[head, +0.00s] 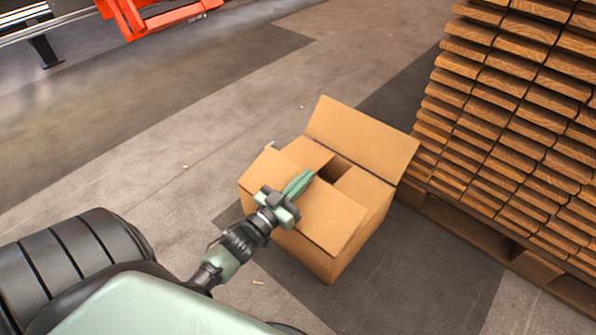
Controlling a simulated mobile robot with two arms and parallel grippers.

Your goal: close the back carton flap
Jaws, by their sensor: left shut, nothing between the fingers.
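An open brown carton (358,228) stands on the floor in the middle of the head view. Its back flap (362,138) stands up along the far right edge, tilted outward. Another large flap (328,218) lies over the near part of the top. Smaller panels lie near the middle, with a dark gap (337,168) between them showing the inside. My left gripper (306,178) is shut and empty. It is over the near side of the carton, its fingertips pointing toward the gap and short of the back flap. Whether it touches the cardboard cannot be told. My right gripper is out of view.
A tall stack of wooden boards (510,120) on a pallet (480,238) stands close behind the carton to the right. Orange equipment (160,15) and a metal rail (60,25) are at the top left. The floor left of the carton is mostly clear.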

